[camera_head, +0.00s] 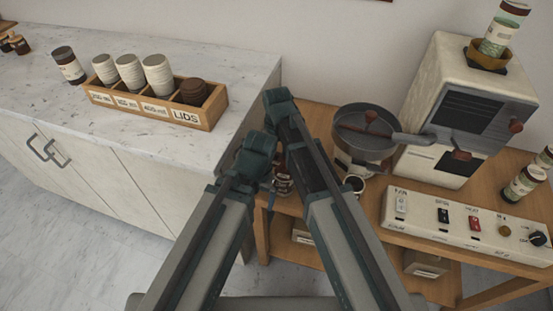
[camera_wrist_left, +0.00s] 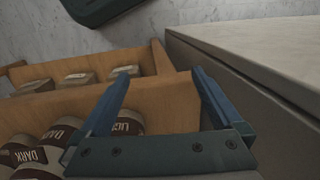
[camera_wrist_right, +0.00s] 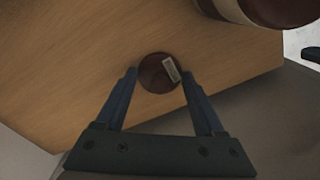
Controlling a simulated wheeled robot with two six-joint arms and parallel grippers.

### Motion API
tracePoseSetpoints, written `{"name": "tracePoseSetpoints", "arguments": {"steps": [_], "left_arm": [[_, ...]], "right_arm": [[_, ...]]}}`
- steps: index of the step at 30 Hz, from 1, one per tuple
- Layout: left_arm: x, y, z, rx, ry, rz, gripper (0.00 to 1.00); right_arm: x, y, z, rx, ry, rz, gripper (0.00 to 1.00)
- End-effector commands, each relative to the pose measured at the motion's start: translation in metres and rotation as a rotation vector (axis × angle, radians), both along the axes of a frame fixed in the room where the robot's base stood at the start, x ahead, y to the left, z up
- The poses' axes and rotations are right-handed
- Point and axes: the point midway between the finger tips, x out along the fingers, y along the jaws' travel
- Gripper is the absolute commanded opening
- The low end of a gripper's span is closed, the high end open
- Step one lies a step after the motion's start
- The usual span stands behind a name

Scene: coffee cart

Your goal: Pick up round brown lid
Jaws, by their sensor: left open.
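Round brown lids (camera_head: 194,91) lie stacked in the right-hand compartment, marked LIDS, of the wooden holder (camera_head: 212,113) on the marble counter. Both grippers are apart from them, to the right in the head view. My left gripper (camera_wrist_left: 162,73) is open and empty, low beside the wooden cart, over shelves with bags. My right gripper (camera_wrist_right: 158,78) has its fingers apart. Between its fingertips in the right wrist view is a small round dark-brown object (camera_wrist_right: 153,74) with a pale label, on a wooden surface. I cannot tell whether the fingers touch it.
Paper cup stacks (camera_head: 158,75) stand in the holder, left of the lids. A dark-capped jar (camera_head: 68,65) stands beside it. The wooden cart carries a round pan (camera_head: 366,132), a cream machine (camera_head: 441,98) and a switch panel (camera_head: 466,222). The counter's front is clear.

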Motion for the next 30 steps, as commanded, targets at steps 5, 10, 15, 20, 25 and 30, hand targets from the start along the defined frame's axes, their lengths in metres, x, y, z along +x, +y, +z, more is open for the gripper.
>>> {"name": "tracePoseSetpoints", "arguments": {"steps": [5,10,15,20,25,30], "left_arm": [[0.0,0.0,0.0,0.0,0.0,0.0,1.0],[0.0,0.0,0.0,0.0,0.0,0.0,1.0],[0.0,0.0,0.0,0.0,0.0,0.0,1.0],[0.0,0.0,0.006,0.0,0.0,0.0,1.0],[0.0,0.0,0.022,0.0,0.0,0.0,1.0],[0.0,0.0,0.046,0.0,0.0,0.0,1.0]], "right_arm": [[0.0,0.0,0.0,0.0,0.0,0.0,0.35],[0.0,0.0,0.0,0.0,0.0,0.0,0.16],[0.0,0.0,0.0,0.0,0.0,0.0,0.16],[0.0,0.0,0.006,0.0,0.0,0.0,0.16],[0.0,0.0,0.022,0.0,0.0,0.0,0.16],[0.0,0.0,0.046,0.0,0.0,0.0,0.16]]}}
